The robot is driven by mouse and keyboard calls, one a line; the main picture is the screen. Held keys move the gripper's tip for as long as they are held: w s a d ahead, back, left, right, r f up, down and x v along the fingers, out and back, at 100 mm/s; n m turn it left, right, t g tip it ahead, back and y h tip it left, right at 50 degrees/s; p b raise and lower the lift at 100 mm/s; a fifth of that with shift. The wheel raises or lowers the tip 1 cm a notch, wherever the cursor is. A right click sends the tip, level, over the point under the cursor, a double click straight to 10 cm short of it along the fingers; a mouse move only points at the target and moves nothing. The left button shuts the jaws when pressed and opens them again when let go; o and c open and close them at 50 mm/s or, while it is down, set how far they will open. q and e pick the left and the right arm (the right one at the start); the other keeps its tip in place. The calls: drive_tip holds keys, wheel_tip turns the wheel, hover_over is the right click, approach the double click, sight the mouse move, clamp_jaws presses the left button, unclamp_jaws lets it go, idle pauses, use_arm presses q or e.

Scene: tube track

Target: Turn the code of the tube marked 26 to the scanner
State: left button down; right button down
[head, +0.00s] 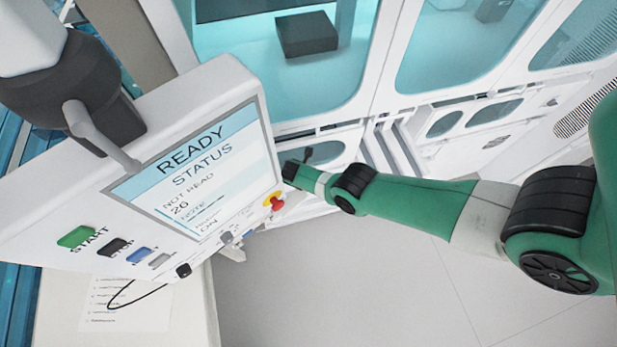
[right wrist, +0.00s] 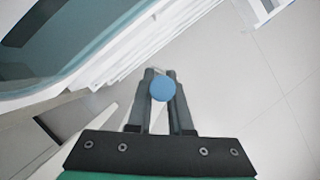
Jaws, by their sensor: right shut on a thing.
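My right gripper (head: 291,173) is at the end of the green arm, just right of the control panel's screen in the head view. In the right wrist view the right gripper (right wrist: 163,78) is shut on a tube, and the tube's blue cap (right wrist: 162,88) faces the camera. The cap hides most of the tube, so its number and code do not show. The panel screen (head: 200,170) reads "READY", "STATUS" and "26", with a line that looks like "NOT READ". I cannot make out the scanner. My left gripper is not in view.
The white control panel (head: 60,205) has a row of buttons with a green one (head: 76,237) and a red emergency knob (head: 276,202). A paper sheet (head: 125,303) lies below it. Glazed white cabinets (head: 385,60) stand behind. Open grey floor (head: 370,285) lies below the arm.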

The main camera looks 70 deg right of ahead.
drive_tip(key=c, duration=0.8)
unclamp_jaws()
drive_tip(key=shift+f, duration=0.1)
drive_tip(key=shift+o, duration=0.2)
